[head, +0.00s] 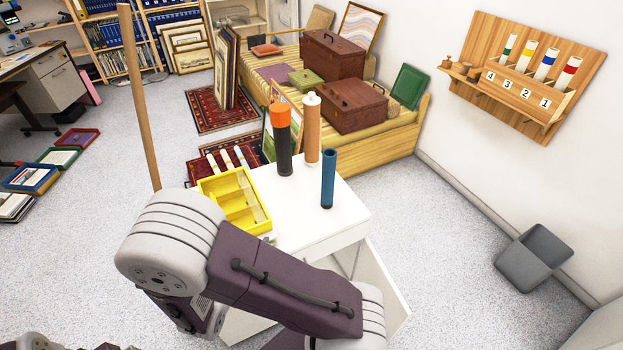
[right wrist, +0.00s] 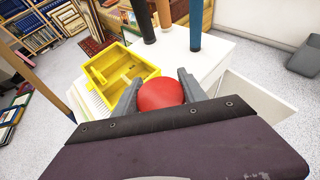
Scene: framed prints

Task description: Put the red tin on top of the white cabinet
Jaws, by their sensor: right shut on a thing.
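A red, round-looking tin (right wrist: 160,95) sits between the fingers of my right gripper (right wrist: 160,80) in the right wrist view. The gripper is shut on it. In the head view my right arm covers both the gripper and the tin. The white unit with a flat top (head: 345,212), seemingly the white cabinet, is in the middle of the head view. Its top also shows in the right wrist view (right wrist: 178,62), just beyond the tin. I cannot tell the height of the tin over it. My left gripper is not in view.
On the white top stand a yellow compartment tray (head: 205,187), a black tube with an orange cap (head: 283,150), a tan tube (head: 312,132) and a blue tube (head: 328,180). A wooden pole (head: 138,90) rises at left. A grey bin (head: 535,257) is on the right.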

